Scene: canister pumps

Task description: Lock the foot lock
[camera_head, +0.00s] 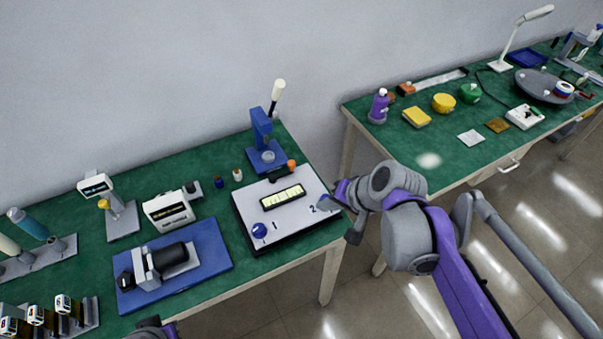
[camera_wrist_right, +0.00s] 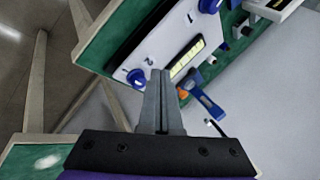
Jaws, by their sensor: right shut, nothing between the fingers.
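A white panel (camera_head: 297,222) on a black base lies at the right end of the near green table; it also shows in the right wrist view (camera_wrist_right: 150,48). It carries a pale yellow window (camera_head: 283,197) and blue knobs marked 1 (camera_head: 259,230) and 2 (camera_wrist_right: 136,78). An orange knob (camera_head: 291,164) with a black part is at its back edge; I cannot tell which part is the foot lock. My right gripper (camera_head: 325,203) is shut and empty, close to knob 2; its fingers also show in the wrist view (camera_wrist_right: 160,75). Part of my left arm shows at the bottom edge.
A blue press-like stand (camera_head: 264,143) stands behind the panel. A blue tray with a black pump (camera_head: 174,254) lies to the left. A gap separates this table from the right table (camera_head: 455,155), which holds a purple bottle (camera_head: 379,107) and small items.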

